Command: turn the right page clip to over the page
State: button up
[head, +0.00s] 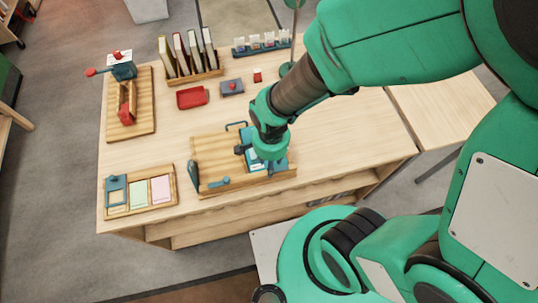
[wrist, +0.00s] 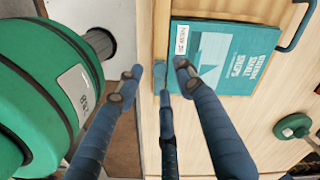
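The wooden book stand (head: 205,150) is at the front middle of the table in the head view. A blue booklet with a white label (wrist: 225,60) lies on its right part. One blue page clip (head: 218,182) shows at the stand's front edge, left of the booklet. My gripper (wrist: 158,72) is over the stand's front edge beside the booklet, with its fingers spread apart. A narrow blue piece shows between the fingertips in the wrist view; I cannot tell whether it is the right clip or a finger. My arm hides much of that side in the head view.
A tray with coloured cards (head: 138,198) is left of the stand. Behind are a red tray (head: 192,97), a grey box with a red knob (head: 232,88) and a rack of books (head: 195,75). Bare table lies between the stand and the left wooden board (head: 145,90).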

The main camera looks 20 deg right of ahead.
aim_at(278, 168)
jog(key=shift+f, duration=1.25)
grip_shut()
